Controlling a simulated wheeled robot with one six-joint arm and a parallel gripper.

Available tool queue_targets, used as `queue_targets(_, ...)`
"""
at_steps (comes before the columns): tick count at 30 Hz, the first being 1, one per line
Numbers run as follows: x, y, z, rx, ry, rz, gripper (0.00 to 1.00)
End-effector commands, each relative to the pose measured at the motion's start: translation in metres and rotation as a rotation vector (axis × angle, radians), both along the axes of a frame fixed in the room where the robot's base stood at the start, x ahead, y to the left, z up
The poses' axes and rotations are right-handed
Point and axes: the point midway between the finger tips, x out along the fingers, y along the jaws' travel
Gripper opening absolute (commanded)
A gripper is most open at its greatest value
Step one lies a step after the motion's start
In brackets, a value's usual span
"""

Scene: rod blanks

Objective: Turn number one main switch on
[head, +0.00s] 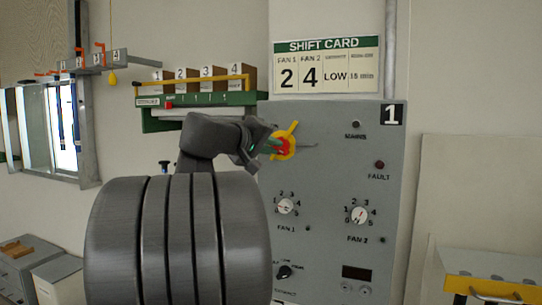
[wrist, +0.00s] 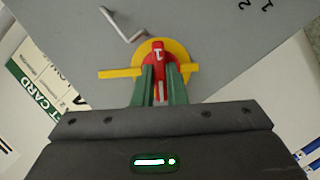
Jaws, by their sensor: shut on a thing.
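The number one panel (head: 330,185) is a grey cabinet face with a "1" plate at its top right. Its main switch is a yellow disc (head: 294,133) with a yellow bar, also in the wrist view (wrist: 183,52), and a red handle (wrist: 158,50). My gripper (head: 275,146) is at the switch from the left. In the wrist view its green fingers (wrist: 161,85) are shut on the red handle, which lies across the yellow bar. The fingers hide part of the handle. The mains lamp (head: 356,124) looks dark.
A thin grey metal piece (wrist: 124,25) sticks out beside the switch. Below are the fan 1 knob (head: 286,206), fan 2 knob (head: 359,215) and a dark display (head: 356,272). A shift card (head: 327,66) hangs above. A green rack (head: 205,113) is left of the panel.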

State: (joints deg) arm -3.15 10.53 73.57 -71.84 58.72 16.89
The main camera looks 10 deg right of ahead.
Motion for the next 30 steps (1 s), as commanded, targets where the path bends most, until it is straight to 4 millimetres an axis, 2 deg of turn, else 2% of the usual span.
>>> queue_targets(18,-0.0026,-0.0039,0.0011,0.486,-0.328,-0.002,0.0)
queue_targets(30,-0.0041,-0.0061,0.0021,0.729,-0.491,-0.002,0.0)
